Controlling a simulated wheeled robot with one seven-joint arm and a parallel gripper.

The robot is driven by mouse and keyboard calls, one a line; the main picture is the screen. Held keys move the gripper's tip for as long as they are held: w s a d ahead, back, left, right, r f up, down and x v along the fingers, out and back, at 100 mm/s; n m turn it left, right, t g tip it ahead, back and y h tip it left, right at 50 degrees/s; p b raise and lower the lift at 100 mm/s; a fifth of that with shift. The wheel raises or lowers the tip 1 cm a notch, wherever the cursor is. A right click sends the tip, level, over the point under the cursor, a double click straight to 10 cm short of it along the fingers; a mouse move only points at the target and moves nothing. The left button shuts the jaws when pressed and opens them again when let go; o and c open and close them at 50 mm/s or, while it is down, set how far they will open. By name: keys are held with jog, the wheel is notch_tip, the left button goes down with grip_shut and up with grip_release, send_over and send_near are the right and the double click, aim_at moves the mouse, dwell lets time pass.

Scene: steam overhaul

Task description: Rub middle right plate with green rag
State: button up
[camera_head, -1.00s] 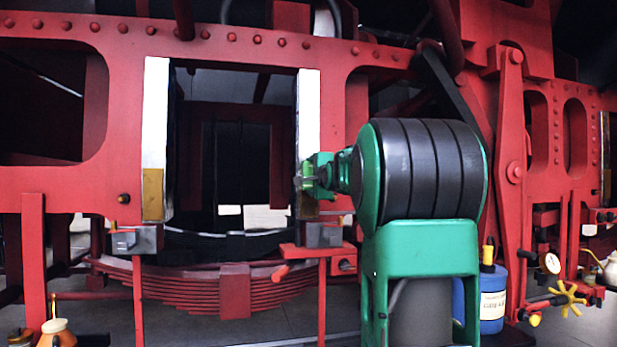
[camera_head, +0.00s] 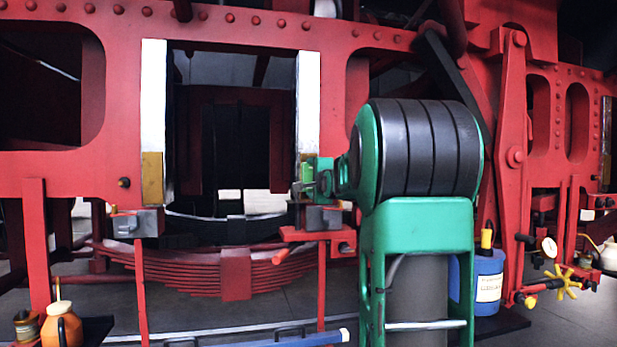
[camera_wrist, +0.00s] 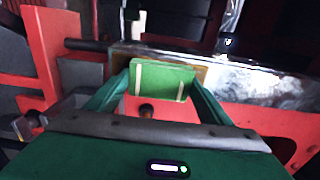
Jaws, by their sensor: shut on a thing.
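The middle right plate (camera_head: 308,95) is a tall bright metal strip on the right side of the frame opening. Its lower end is brownish and partly hidden by my gripper. My gripper (camera_head: 318,178) is at this lower end, at the end of my green and black arm. In the wrist view my gripper (camera_wrist: 150,100) is shut on the green rag (camera_wrist: 163,80), a flat light-green piece between the fingers. The rag lies in front of the plate's brown part, beside the shiny metal (camera_wrist: 260,85). I cannot tell whether it touches.
A matching left plate (camera_head: 153,95) with a yellow-brown lower end stands across the opening. A grey block on a red bracket (camera_head: 310,235) sits just under my gripper. A leaf spring (camera_head: 200,268), a blue container (camera_head: 488,278) and an orange can (camera_head: 62,327) are lower down.

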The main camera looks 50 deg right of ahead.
jog(key=shift+f, duration=4)
jog(key=shift+v, duration=2.95)
jog(key=v, duration=0.3)
jog(key=shift+w, duration=0.15)
jog(key=shift+x, duration=3.4)
